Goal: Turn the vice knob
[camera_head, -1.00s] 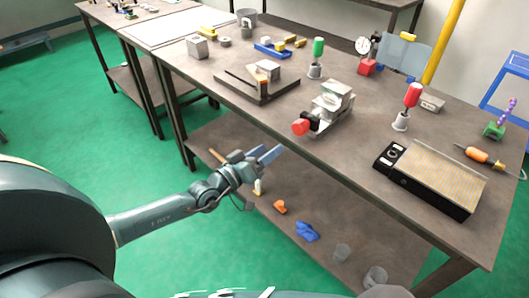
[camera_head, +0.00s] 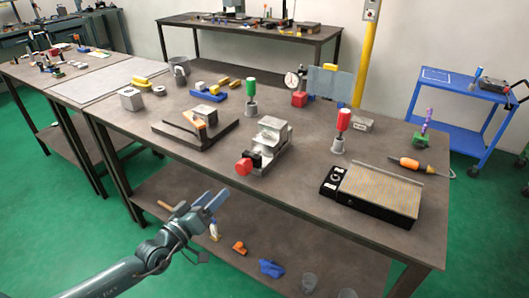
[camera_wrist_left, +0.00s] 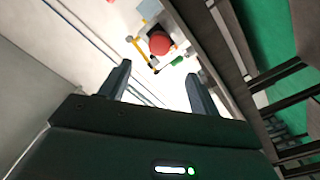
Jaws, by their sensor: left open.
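The grey metal vice (camera_head: 268,146) stands near the front edge of the workbench in the head view. Its red knob (camera_head: 244,167) faces the front edge. My left gripper (camera_head: 214,200) is open and empty, in front of the bench, lower and left of the knob, and apart from it. In the left wrist view, the red knob (camera_wrist_left: 159,43) shows beyond and between the open fingers (camera_wrist_left: 160,88). My right gripper is not in view.
The workbench (camera_head: 285,190) has a lower shelf with an orange piece (camera_head: 240,248) and a blue piece (camera_head: 270,268). Left of the vice is an angled dark fixture (camera_head: 195,128). Right are a red-handled tool (camera_head: 343,120) and a flat black-edged box (camera_head: 375,192). Space before the knob is clear.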

